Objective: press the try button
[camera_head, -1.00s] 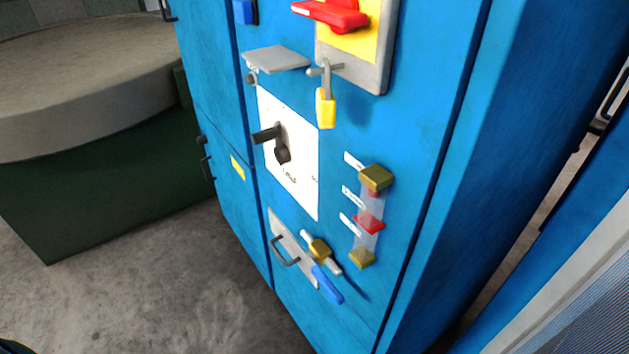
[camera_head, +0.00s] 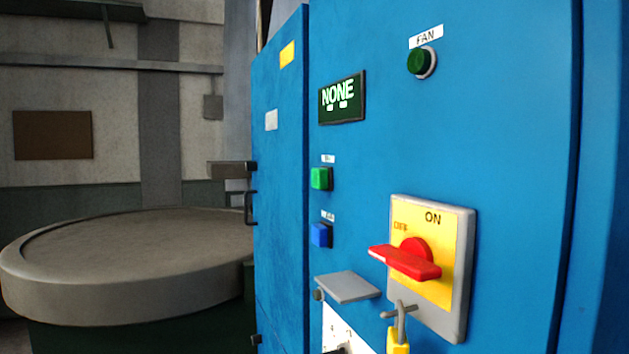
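A blue cabinet (camera_head: 450,150) fills the right of the view. On its front, a square green button (camera_head: 321,179) sits under a small white label that is too small to read surely. A square blue button (camera_head: 321,235) sits below it, also under a small, hard-to-read label. A dark display (camera_head: 342,97) above them reads NONE in bright letters. A round green button (camera_head: 421,61) labelled FAN is at the upper right. Neither of my grippers is in view.
A red rotary handle (camera_head: 408,262) on a yellow plate (camera_head: 433,217) marked ON sticks out. A yellow padlock (camera_head: 398,342) hangs below it. A grey flap (camera_head: 346,287) juts out under the buttons. A round grey table (camera_head: 130,255) stands at the left.

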